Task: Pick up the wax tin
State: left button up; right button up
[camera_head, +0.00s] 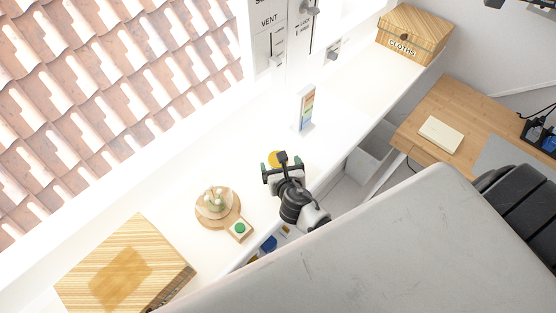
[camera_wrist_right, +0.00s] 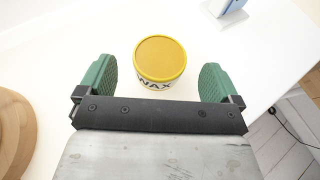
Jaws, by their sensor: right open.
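The wax tin (camera_wrist_right: 160,60) has a yellow lid and a pale side with dark "WAX" lettering. It stands upright on the white ledge. In the right wrist view it sits between and just beyond the two green fingers of my right gripper (camera_wrist_right: 157,82), apart from both. In the head view only part of the yellow tin (camera_head: 275,157) shows, next to my right gripper (camera_head: 282,170), which covers the rest. My right gripper is open and empty. My left gripper is not in view.
A round wooden board (camera_head: 206,220) with a glass dome and a small box with a green button (camera_head: 240,229) stand left of the gripper. A wooden box (camera_head: 126,268) lies farther left. A small colour-striped stand (camera_head: 306,108) and a CLOTHS box (camera_head: 412,33) are to the right.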

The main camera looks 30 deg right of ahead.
jog(key=x, duration=0.4)
jog(key=shift+a, duration=0.1)
jog(key=shift+s+r, duration=0.1)
jog(key=shift+s, duration=0.05)
jog(key=shift+c, duration=0.8)
jog(key=c, duration=0.9)
